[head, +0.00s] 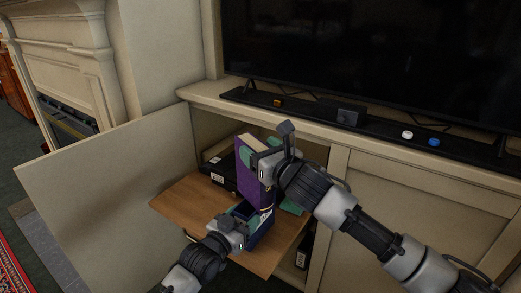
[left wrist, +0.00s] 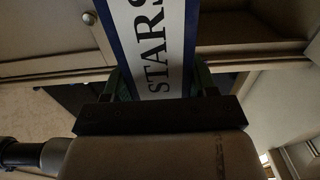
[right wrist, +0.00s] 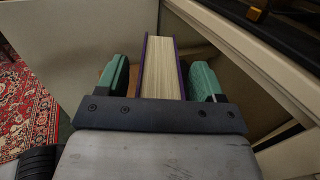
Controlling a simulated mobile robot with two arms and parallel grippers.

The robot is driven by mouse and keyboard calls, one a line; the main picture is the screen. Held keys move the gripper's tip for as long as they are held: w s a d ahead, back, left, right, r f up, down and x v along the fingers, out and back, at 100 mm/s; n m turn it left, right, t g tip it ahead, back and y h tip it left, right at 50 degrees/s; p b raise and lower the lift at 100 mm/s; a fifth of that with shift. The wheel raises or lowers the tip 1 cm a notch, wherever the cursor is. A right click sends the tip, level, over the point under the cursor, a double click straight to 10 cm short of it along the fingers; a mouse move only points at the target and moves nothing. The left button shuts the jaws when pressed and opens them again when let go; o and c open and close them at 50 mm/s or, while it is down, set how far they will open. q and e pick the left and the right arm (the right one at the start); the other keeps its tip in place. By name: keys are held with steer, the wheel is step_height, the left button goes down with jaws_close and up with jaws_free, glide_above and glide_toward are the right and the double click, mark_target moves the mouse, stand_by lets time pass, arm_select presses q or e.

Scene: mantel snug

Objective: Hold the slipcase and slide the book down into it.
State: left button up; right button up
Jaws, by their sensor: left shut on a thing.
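The purple book (head: 250,181) stands upright above the shelf board, its lower end at the mouth of the dark blue slipcase (head: 262,231). I cannot tell how deep it sits inside. The slipcase shows its white "STARS" spine (left wrist: 158,45) in the left wrist view. My left gripper (head: 240,226) is shut on the slipcase, a finger on each side. My right gripper (head: 260,156) is around the book's upper part. In the right wrist view its green fingers (right wrist: 160,80) flank the book's pale page edge (right wrist: 161,70), with a narrow gap at the left.
The wooden shelf board (head: 178,201) juts from the open cabinet. A black box (head: 218,174) lies behind the book. The open cabinet door (head: 100,185) stands at the left. Small items, including a white one (head: 407,134) and a blue one (head: 434,141), lie below the television (head: 370,60).

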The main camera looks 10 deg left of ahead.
steer(key=v, duration=1.2)
steer(key=shift+s+a, duration=0.25)
steer(key=shift+s, duration=0.05)
arm_select(q)
steer(key=o, duration=1)
steer(key=shift+o, duration=0.2)
